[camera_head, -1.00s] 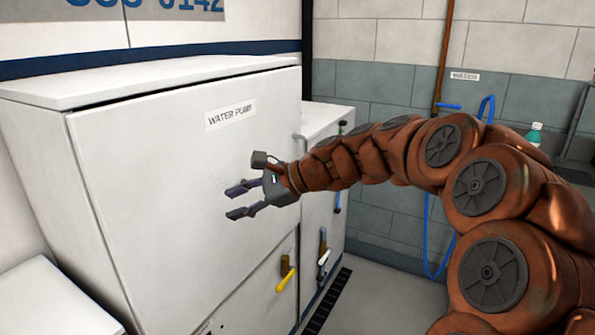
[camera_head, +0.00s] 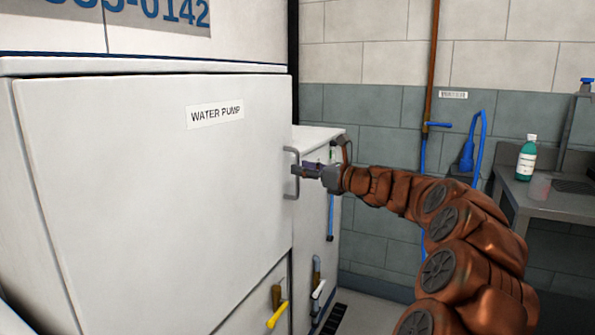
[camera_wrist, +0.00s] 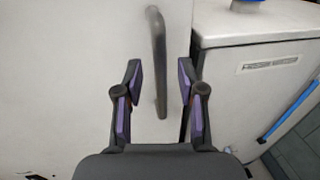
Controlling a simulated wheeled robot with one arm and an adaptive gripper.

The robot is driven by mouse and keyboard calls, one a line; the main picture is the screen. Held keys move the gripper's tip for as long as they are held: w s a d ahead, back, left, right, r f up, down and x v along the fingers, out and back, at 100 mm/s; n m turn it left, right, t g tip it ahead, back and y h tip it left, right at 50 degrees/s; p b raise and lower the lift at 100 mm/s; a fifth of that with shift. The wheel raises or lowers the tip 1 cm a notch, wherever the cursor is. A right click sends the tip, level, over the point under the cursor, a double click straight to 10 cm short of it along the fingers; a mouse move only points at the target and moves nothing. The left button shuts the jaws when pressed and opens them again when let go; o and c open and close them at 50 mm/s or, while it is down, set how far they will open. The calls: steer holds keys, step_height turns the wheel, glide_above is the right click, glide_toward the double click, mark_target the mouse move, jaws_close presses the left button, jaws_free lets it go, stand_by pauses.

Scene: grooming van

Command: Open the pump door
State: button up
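The pump door (camera_head: 150,180) is a large white panel labelled "WATER PUMP" (camera_head: 215,114). It looks shut, flush with its white cabinet. Its grey vertical bar handle (camera_head: 291,172) is at the door's right edge. My gripper (camera_head: 305,170) is at the handle's height, close to it, coming from the right. In the wrist view, my gripper (camera_wrist: 163,85) is open, with purple-padded fingers apart. The handle (camera_wrist: 158,60) stands upright between the finger directions, its lower end reaching into the gap. Whether the fingers touch it I cannot tell.
A yellow-handled valve (camera_head: 278,313) sits below the door. A smaller white cabinet (camera_head: 318,136) with a blue pipe (camera_head: 330,218) stands to the right. Farther right are a blue hose (camera_head: 480,140) and a grey counter (camera_head: 550,196) with a green bottle (camera_head: 526,160).

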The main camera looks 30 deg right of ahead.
steer(key=shift+x, duration=1.3)
jaws_close()
